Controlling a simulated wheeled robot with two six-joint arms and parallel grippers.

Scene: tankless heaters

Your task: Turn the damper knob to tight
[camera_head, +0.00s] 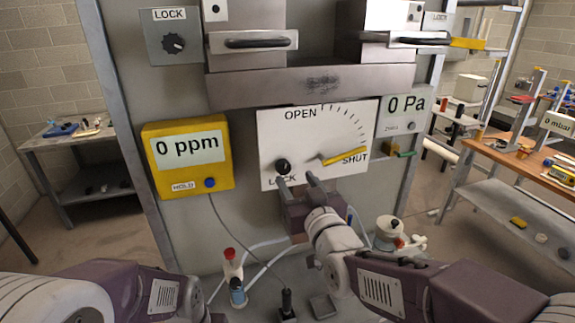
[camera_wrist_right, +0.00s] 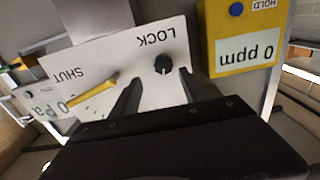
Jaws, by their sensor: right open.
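A white damper panel (camera_head: 305,130) is marked OPEN, SHUT and LOCK. Its small round black knob (camera_head: 283,167) sits at the lower left, just above the LOCK label. A yellow lever (camera_head: 344,156) on the panel points toward SHUT. My right gripper (camera_head: 296,180) is open and empty, in front of the panel's lower edge. In the right wrist view the knob (camera_wrist_right: 164,64) lies just beyond the fingertips (camera_wrist_right: 160,77), nearer the right-hand finger. I see no clear contact with it. My left arm shows at the lower left, but its gripper is out of view.
A yellow 0 ppm meter (camera_head: 187,157) hangs left of the panel, with a cable running down. A 0 Pa gauge (camera_head: 404,112) is at the right. Another LOCK knob (camera_head: 173,43) is at the upper left. Handled drawers (camera_head: 255,42) jut out above. Bottles (camera_head: 233,275) stand below.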

